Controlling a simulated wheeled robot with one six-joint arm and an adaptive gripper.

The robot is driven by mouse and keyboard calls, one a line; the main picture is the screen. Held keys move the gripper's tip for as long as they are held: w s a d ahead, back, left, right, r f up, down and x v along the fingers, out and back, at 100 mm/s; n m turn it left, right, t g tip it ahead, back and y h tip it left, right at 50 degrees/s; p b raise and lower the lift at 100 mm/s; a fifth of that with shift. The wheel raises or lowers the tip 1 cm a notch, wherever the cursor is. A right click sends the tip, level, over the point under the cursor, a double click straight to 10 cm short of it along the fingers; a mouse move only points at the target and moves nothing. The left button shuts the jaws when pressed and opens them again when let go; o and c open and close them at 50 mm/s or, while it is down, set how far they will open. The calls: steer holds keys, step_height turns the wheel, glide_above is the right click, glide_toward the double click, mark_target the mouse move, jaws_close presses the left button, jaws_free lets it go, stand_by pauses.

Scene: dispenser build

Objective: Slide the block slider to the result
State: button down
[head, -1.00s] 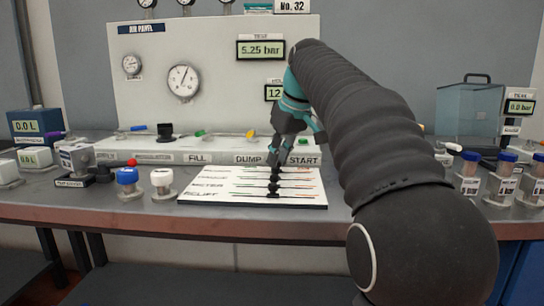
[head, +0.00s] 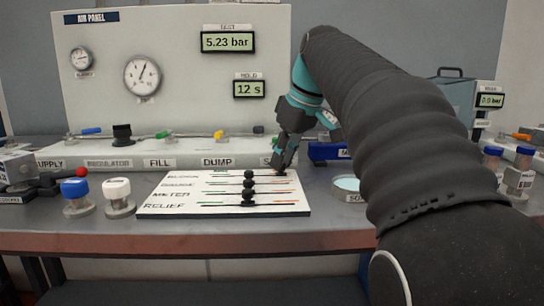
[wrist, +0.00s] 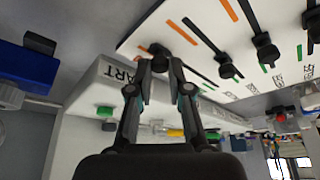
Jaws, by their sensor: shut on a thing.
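The white slider board (head: 160,207) lies on the bench, with rows labelled from block at the back to relief at the front. My gripper (head: 280,168) reaches down at the board's back right. Its fingers are shut on the dark block slider knob (wrist: 158,50), which shows between the fingertips in the wrist view. That knob stands right of the other three, towards the orange end of its row. The other knobs, such as the relief knob (head: 247,199), are lined up mid-board. The fingers largely hide the held knob in the head view.
Behind the board is a ledge with fill and dump labels (head: 217,162) and small valves. White-capped (head: 117,188) and blue-capped (head: 75,188) jars stand left. A round dish (head: 347,186) and a blue item (head: 325,151) are close on the right.

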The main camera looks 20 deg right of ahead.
steer(key=c, duration=1.3)
jaws_free()
steer(key=shift+d, duration=0.3)
steer(key=shift+o, duration=1.1)
steer(key=shift+s+d, duration=0.1)
steer(key=shift+d, duration=0.15)
steer(key=shift+a, duration=0.15)
steer(key=shift+s+r, duration=0.1)
steer(key=shift+r, duration=0.4)
steer(key=v, duration=1.1)
